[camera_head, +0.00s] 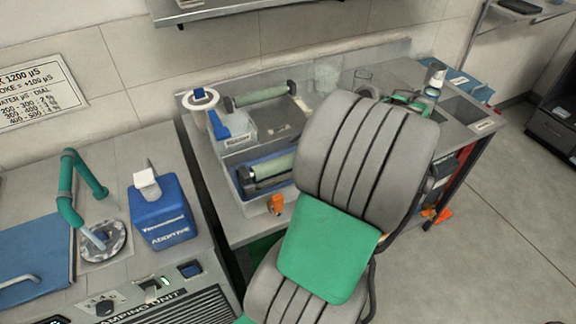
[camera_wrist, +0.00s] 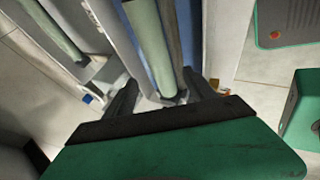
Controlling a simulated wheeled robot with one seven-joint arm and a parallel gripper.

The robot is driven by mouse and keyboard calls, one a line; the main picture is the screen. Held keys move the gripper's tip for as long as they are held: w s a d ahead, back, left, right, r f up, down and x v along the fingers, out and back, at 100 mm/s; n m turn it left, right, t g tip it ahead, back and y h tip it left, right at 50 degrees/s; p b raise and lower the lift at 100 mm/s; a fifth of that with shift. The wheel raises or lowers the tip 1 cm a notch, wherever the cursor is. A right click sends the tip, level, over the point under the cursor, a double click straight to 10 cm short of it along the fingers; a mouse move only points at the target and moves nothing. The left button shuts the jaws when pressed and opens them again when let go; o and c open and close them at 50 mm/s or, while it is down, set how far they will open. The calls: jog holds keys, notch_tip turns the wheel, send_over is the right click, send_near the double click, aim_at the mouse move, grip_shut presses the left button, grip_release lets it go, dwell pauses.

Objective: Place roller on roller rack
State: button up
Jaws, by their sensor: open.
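One pale green roller (camera_head: 272,167) with dark ends lies in a blue-lined tray of the ink unit, beside a dark bar. Its right end is hidden in the head view. A second pale green roller (camera_head: 258,96) with dark ends sits higher, at the back; I cannot tell which part is the roller rack. In the wrist view my gripper (camera_wrist: 161,84) is open, its two black fingers spread on either side of the near end of the tray roller (camera_wrist: 150,38). Nothing is gripped. The other roller (camera_wrist: 52,30) shows at upper left. The gripper is hidden in the head view.
A blue additive jug (camera_head: 161,215) stands on the left counter near a green pipe (camera_head: 70,190). A white-topped container (camera_head: 202,100) stands left of the back roller. An orange item (camera_head: 276,204) is at the tray's front. The floor at right is clear.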

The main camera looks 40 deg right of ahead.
aim_at(288, 162)
jog(key=shift+n+t, duration=0.3)
jog(key=shift+n, duration=0.1)
jog(key=w+f, duration=0.1)
jog(key=f, duration=0.1)
jog(key=w+f+p, duration=0.1)
jog(key=f, duration=0.1)
jog(key=w+f, duration=0.1)
jog(key=f, duration=0.1)
jog(key=shift+w, duration=0.4)
grip_shut()
